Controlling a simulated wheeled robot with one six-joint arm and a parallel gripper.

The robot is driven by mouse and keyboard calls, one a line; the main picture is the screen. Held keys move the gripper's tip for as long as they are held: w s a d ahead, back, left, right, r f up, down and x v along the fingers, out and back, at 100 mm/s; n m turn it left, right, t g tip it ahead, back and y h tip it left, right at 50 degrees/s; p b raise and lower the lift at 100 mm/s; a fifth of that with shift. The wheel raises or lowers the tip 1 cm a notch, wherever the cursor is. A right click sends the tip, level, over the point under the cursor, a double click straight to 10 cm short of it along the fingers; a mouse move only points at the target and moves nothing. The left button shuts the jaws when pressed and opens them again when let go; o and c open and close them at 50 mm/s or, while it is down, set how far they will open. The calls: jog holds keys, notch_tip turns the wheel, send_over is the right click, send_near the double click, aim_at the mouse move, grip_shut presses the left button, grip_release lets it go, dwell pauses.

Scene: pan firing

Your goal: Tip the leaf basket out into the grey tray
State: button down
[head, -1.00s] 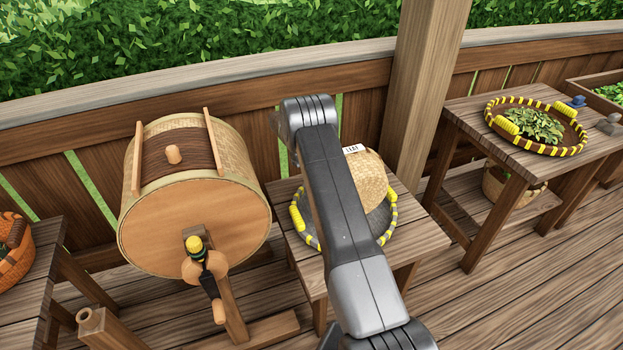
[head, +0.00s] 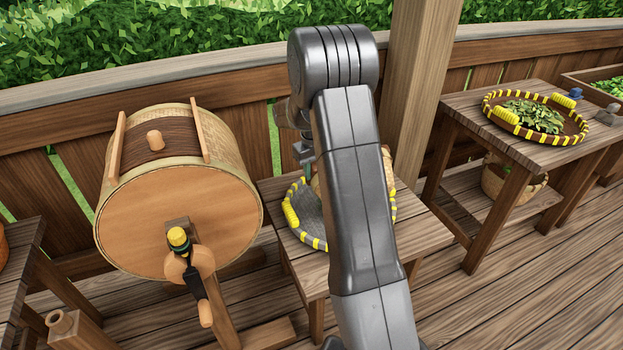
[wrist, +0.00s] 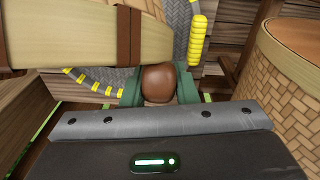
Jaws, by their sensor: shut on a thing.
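The woven leaf basket (head: 389,168) is mostly hidden behind my arm in the head view, over the grey tray (head: 303,215) on the middle table. In the wrist view its pale rim and brown strap (wrist: 128,38) fill the upper left. My gripper (wrist: 160,88) has its green fingers shut around a round brown knob at the basket's side. The grey tray (wrist: 180,30), with yellow bindings and a yellow handle, lies beyond the basket. I cannot see the basket's inside or any leaves in the tray, and its tilt is unclear.
A large wooden drum (head: 180,220) with a crank stands close left of the tray, and its woven side (wrist: 285,85) is right in the wrist view. A wooden post (head: 415,90) rises behind. A brown tray of leaves (head: 568,127) sits on the right table.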

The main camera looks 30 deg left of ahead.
jog(key=s+d+t+y+b, duration=0.1)
jog(key=b, duration=0.2)
jog(key=shift+d+r, duration=0.1)
jog(key=shift+r, duration=0.05)
jog(key=s+d+t+y+b, duration=0.1)
jog(key=b, duration=0.5)
jog(key=s+d+t+y+b, duration=0.1)
jog(key=y+b, duration=0.1)
jog(key=b, duration=0.4)
jog(key=shift+s+d+r+t, duration=0.1)
jog(key=shift+d+r+t, duration=0.05)
jog(key=shift+d+t, duration=0.15)
notch_tip(320, 180, down, 4)
jog(key=s+d+t+y+b, duration=0.25)
jog(key=t+y+b, duration=0.25)
jog(key=b, duration=1.2)
jog(key=shift+y, duration=0.3)
notch_tip(320, 180, up, 5)
jog(key=p, duration=0.4)
jog(key=shift+w+r, duration=0.15)
